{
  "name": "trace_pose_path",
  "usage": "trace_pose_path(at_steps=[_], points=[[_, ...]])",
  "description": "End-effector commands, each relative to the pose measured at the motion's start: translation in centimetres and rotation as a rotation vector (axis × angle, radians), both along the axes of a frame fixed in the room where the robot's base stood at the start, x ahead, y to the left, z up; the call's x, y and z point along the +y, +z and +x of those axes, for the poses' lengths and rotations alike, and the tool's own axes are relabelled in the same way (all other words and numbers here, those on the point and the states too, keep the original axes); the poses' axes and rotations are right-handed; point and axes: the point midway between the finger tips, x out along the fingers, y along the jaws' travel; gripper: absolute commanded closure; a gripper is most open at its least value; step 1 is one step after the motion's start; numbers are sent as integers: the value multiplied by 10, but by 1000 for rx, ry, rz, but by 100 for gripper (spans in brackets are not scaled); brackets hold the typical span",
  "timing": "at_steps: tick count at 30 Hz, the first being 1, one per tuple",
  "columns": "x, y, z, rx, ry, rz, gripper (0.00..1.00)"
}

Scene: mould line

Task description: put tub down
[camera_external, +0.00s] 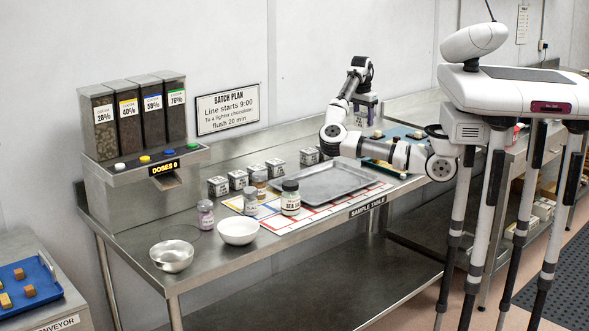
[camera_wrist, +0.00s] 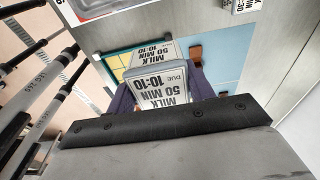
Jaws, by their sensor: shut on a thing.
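My gripper (camera_wrist: 160,97) is shut on a tub (camera_wrist: 158,88), with a dark purple finger on each side. The tub is boxy and grey-white, with labels reading "MILK 50 MIN" and "DUE 10:10" on two faces. In the external view my gripper (camera_external: 364,99) and the tub (camera_external: 362,116) are at the back of the bench, left of the blue mat (camera_external: 402,131). I cannot tell whether the tub touches a surface.
The sample table (camera_external: 215,262) carries a metal tray (camera_external: 322,183), several small labelled tubs along the back, jars, a white bowl (camera_external: 238,231) and a metal bowl (camera_external: 172,257). A dispenser (camera_external: 140,120) stands at the left. Small items lie on the blue mat.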

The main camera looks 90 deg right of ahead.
Motion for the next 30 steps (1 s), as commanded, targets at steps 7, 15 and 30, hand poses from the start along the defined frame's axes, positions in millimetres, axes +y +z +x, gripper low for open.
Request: trace_pose_path(at_steps=[7,15,30], points=[[2,9,1,0,16,0,73],[32,17,26,-5,381,17,73],[128,34,75,-5,1517,36,73]])
